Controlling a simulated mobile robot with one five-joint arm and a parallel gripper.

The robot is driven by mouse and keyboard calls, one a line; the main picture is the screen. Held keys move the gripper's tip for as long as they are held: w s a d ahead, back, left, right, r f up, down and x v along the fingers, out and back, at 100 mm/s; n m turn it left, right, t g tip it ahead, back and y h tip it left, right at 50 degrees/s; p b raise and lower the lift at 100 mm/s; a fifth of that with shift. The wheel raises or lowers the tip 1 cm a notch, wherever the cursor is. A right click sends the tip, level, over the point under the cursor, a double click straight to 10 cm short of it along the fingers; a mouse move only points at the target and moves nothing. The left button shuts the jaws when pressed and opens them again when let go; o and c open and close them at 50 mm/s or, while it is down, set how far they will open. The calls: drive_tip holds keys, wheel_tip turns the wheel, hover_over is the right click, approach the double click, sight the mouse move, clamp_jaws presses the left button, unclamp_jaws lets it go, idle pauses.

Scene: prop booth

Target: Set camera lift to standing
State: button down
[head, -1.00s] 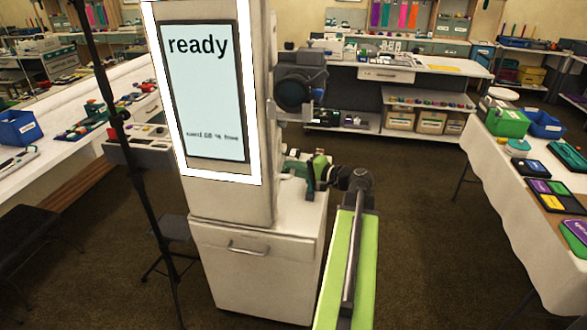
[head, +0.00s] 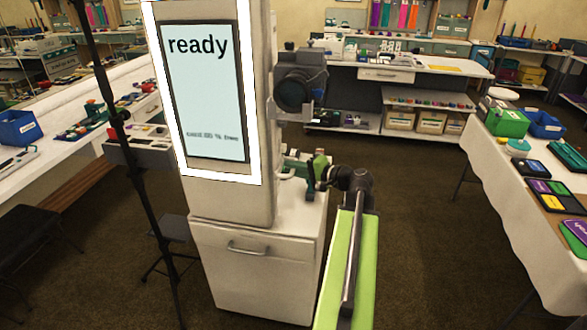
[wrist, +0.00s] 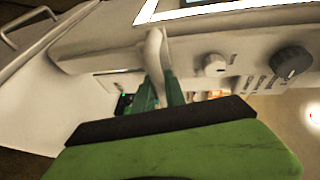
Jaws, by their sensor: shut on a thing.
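The photo booth (head: 232,200) stands in the middle of the head view, its screen (head: 207,95) reading "ready". The dark camera (head: 297,88) sits on the booth's right side, above my gripper (head: 294,166). In the wrist view, my gripper (wrist: 164,92) has its green fingers shut on a pale lever (wrist: 153,58) on the booth's side panel. The lower part of the lever is hidden between the fingers. A small pale knob (wrist: 215,65) and a dark round knob (wrist: 291,61) sit right of the lever, with labels too blurred to read.
A black stand pole (head: 123,130) rises left of the booth. A cloth-covered table (head: 510,185) with a green box (head: 502,118) is on the right. A long white table (head: 75,120) is on the left.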

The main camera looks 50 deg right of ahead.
drive_tip(key=shift+r, duration=0.1)
drive_tip(key=p, duration=1.3)
approach(280, 131)
drive_tip(key=x, duration=0.5)
drive_tip(key=shift+w+d, duration=0.15)
drive_tip(key=shift+d, duration=0.1)
drive_tip(key=c, duration=1.4)
unclamp_jaws()
drive_tip(key=p+v, duration=0.3)
drive_tip(key=v, duration=1.4)
drive_tip(key=shift+s, duration=0.25)
